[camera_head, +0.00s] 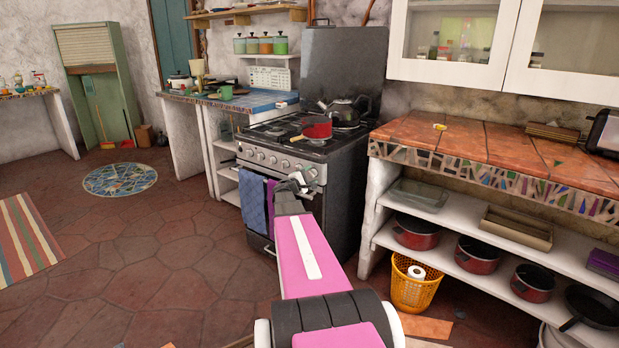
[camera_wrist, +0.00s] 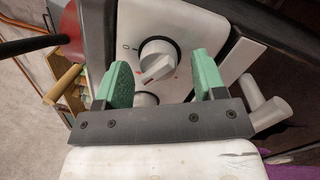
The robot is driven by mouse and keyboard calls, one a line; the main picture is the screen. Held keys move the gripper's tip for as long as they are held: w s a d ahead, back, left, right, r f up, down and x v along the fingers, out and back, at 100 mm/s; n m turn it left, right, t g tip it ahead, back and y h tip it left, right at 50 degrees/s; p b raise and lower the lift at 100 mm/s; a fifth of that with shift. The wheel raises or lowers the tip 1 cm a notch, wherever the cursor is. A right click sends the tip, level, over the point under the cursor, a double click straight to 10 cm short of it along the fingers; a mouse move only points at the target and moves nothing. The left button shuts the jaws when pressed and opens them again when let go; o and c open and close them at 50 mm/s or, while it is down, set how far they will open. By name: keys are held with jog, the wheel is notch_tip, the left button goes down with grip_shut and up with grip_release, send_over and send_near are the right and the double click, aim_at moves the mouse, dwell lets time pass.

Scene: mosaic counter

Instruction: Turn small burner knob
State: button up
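In the wrist view, a round white burner knob (camera_wrist: 158,60) with a raised grip bar sits on the stove's pale front panel (camera_wrist: 195,35). My gripper (camera_wrist: 163,76) is open, with one green finger on each side of the knob in the picture and nothing held. I cannot tell whether the fingers touch the knob. A second knob (camera_wrist: 146,98) shows partly behind the gripper's bar. In the head view, my gripper (camera_head: 296,181) is at the right end of the stove's (camera_head: 256,160) knob row and hides part of it.
A red pan (camera_head: 317,128) and a dark kettle (camera_head: 346,112) stand on the stove top. Blue and purple towels (camera_head: 252,200) hang on the oven front. A tiled counter (camera_head: 470,140) stands to the right, with a yellow basket (camera_head: 413,290) below. The floor at left is mostly clear.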

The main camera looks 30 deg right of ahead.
jog(key=v, duration=1)
jog(key=shift+a, duration=0.35)
jog(key=shift+s, duration=0.1)
grip_shut()
dwell(1.3)
